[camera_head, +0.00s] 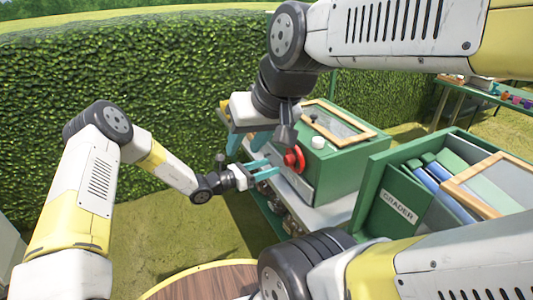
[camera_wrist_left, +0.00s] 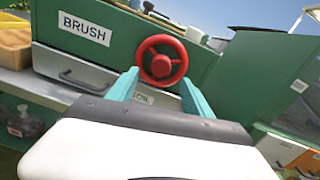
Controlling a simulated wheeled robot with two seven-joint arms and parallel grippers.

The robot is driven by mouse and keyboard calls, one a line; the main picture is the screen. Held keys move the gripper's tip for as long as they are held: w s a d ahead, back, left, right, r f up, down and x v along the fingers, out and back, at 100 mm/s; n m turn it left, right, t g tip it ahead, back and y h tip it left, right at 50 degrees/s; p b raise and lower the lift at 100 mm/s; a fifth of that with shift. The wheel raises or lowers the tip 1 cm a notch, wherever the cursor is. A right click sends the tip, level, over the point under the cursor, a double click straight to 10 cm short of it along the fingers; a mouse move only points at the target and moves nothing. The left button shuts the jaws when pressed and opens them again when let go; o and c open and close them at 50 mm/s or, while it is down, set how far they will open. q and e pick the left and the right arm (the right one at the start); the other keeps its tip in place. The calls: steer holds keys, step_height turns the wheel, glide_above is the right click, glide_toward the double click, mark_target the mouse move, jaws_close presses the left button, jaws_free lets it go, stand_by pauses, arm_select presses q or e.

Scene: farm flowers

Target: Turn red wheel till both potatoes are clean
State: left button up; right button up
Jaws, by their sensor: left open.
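The red wheel (camera_head: 299,160) is on the front of the green brush box (camera_head: 335,165). In the left wrist view the wheel (camera_wrist_left: 176,45) is a spoked ring with a red hub, beside the BRUSH label (camera_wrist_left: 84,29). My left gripper (camera_head: 272,169) is open, its teal fingers pointing at the wheel. In the left wrist view, the fingers of this gripper (camera_wrist_left: 160,85) overlap the wheel's lower left and right sides; I cannot tell if they touch it. My right gripper (camera_head: 244,143) is behind and left of the wheel, partly hidden. No potato can be made out.
A wood-framed lid (camera_head: 340,125) tops the brush box. The green GRADER box (camera_head: 400,205) stands to the right. A drawer with a handle (camera_wrist_left: 80,80) is below the BRUSH label. A hedge (camera_head: 180,80) closes the back. Grass (camera_head: 190,235) lies open at left.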

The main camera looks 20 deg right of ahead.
mark_target(285, 161)
arm_select(q)
steer(key=d, duration=0.7)
steer(key=shift+w, duration=0.35)
jaws_close()
